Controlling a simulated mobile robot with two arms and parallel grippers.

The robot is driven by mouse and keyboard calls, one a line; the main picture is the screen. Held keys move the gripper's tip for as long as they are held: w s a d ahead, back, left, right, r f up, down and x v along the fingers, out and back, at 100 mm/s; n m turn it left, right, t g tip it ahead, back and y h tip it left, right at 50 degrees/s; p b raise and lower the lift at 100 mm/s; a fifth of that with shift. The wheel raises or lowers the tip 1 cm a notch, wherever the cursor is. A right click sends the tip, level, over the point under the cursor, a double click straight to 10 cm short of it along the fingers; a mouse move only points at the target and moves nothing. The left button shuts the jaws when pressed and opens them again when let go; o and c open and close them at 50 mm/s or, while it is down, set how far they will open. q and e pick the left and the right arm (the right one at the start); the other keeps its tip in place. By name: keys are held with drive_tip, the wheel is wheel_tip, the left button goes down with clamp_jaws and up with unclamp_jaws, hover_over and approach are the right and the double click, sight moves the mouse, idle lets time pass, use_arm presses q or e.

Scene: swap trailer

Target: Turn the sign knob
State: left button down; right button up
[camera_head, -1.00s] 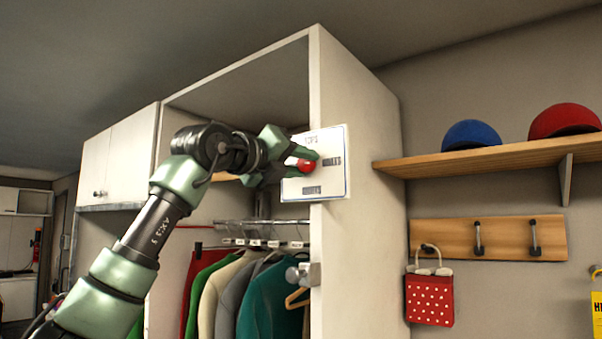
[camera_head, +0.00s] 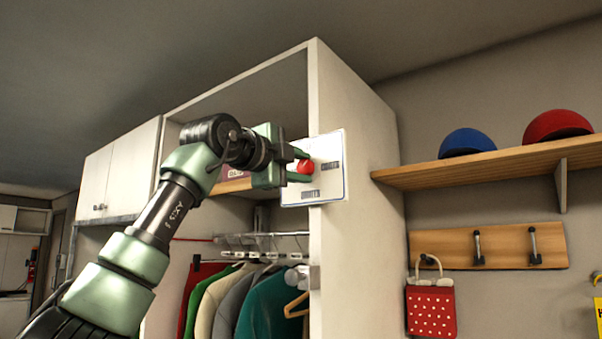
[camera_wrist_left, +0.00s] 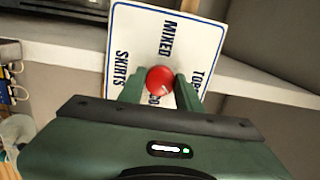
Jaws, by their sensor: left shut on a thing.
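The sign (camera_head: 331,166) is a white plate with a thin blue border on the front edge of the wardrobe's side panel. Its red round knob (camera_head: 306,167) sits at the sign's left part. My left gripper (camera_head: 302,167) is shut on the knob, one finger on each side. In the left wrist view the knob (camera_wrist_left: 160,79) shows between the green fingers (camera_wrist_left: 160,88), with the sign (camera_wrist_left: 190,30) behind it. The words MIXED, SKIRTS and part of another word can be read there; the fingers hide the rest. My right gripper is not in view.
The open wardrobe (camera_head: 360,140) holds several hanging garments (camera_head: 268,310) below my arm. A wooden shelf (camera_head: 480,168) with a blue cap (camera_head: 466,141) and a red cap (camera_head: 556,124) is at the right. A red dotted bag (camera_head: 431,310) hangs from a hook rack (camera_head: 495,244).

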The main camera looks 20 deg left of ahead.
use_arm(q)
drive_tip(key=n+b, duration=0.1)
drive_tip(key=n, duration=0.4)
drive_tip(key=shift+n, duration=0.4)
drive_tip(key=shift+f+n+b, duration=0.1)
drive_tip(key=shift+n+b, duration=0.2)
drive_tip(key=shift+n, duration=1.2)
drive_tip(key=c, duration=1)
unclamp_jaws()
drive_tip(key=shift+o, duration=0.2)
drive_tip(key=shift+a, duration=0.1)
drive_tip(key=shift+s, duration=0.1)
